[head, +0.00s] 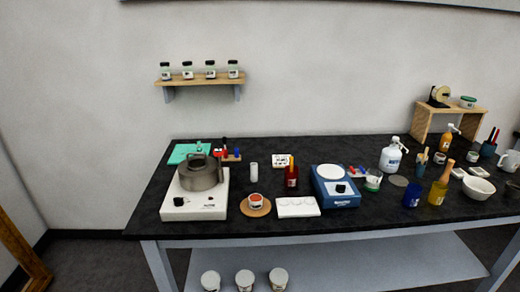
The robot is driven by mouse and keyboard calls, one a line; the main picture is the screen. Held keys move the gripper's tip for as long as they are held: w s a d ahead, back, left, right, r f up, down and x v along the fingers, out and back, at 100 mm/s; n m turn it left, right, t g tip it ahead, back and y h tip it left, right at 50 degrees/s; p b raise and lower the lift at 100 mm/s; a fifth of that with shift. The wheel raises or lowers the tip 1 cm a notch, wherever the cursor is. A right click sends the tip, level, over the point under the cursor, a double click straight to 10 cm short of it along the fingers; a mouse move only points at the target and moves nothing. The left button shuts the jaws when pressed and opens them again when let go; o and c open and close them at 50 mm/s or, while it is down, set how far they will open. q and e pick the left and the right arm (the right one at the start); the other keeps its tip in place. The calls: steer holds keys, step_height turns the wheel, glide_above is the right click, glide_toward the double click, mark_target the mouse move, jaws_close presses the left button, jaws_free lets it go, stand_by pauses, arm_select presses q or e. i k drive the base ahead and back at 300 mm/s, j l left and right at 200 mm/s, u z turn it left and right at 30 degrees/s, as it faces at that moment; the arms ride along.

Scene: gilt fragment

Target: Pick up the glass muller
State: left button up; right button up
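I cannot make out the glass muller for certain. A small pale object (199,144) shows at the teal mat (178,155) on the table's back left, partly hidden behind a grey kettle-like pot (200,172). It is too small to tell what it is. Neither of my grippers is in view.
The pot stands on a white hot plate (195,207) at the left of the black table (150,213). A blue device (335,188), a red bottle (291,174), a white spot plate (298,207) and a white bowl (478,188) crowd the top. A wall shelf (200,80) holds jars.

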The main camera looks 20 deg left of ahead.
mark_target(199, 144)
steer(key=j+z, duration=0.25)
steer(key=j, duration=0.2)
steer(key=j+z, duration=0.2)
steer(key=j, duration=0.3)
steer(key=j+z, duration=0.25)
steer(key=j, duration=0.2)
steer(key=k+j+z, duration=0.2)
steer(key=j, duration=0.25)
steer(key=j+z, duration=0.25)
steer(key=j, duration=0.2)
steer(key=k+j+z, duration=0.2)
steer(key=j, duration=0.2)
